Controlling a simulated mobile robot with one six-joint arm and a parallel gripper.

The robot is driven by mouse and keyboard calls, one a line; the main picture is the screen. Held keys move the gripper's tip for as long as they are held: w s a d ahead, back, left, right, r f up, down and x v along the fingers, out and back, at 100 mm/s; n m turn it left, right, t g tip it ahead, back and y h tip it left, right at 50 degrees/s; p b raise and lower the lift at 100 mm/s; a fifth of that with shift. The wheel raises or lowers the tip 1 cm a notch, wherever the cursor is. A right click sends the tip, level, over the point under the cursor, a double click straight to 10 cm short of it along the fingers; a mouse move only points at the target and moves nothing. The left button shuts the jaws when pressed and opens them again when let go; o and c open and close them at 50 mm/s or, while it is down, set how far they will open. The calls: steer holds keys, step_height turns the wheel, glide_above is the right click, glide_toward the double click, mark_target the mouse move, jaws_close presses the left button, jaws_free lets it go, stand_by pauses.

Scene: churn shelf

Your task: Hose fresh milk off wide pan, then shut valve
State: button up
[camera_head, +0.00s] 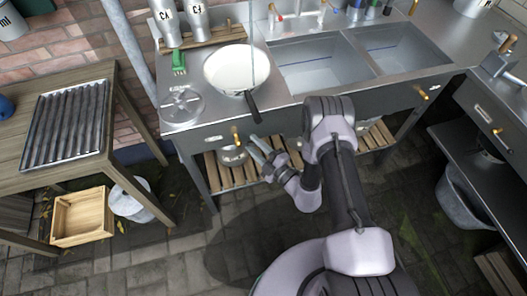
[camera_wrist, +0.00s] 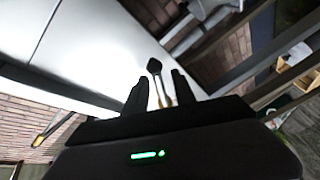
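The wide pan (camera_head: 232,70) sits on the metal counter left of the sinks, looking white inside, with its black handle (camera_head: 252,106) pointing toward me. A thin pale vertical streak (camera_head: 251,40) passes in front of the pan; I cannot tell whether it is water or a hose. My gripper (camera_head: 258,150) is below the counter's front edge, apart from the pan, with its fingers spread. In the wrist view, the gripper (camera_wrist: 160,92) shows a gap between its fingers. A dark-headed piece with yellowish ends (camera_wrist: 155,68) shows between or beyond them. I cannot tell which fitting is the valve.
Two sink basins (camera_head: 312,78) are right of the pan, with taps (camera_head: 298,16) behind. A round metal lid (camera_head: 182,104) and a green brush (camera_head: 179,62) lie left. Below is a slatted shelf (camera_head: 212,172) with a small pot (camera_head: 233,156). A wooden table (camera_head: 40,172) stands at left.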

steer(key=p+v, duration=0.4)
steer(key=v, duration=1.3)
steer(key=shift+r, duration=0.1)
steer(key=shift+c, duration=0.4)
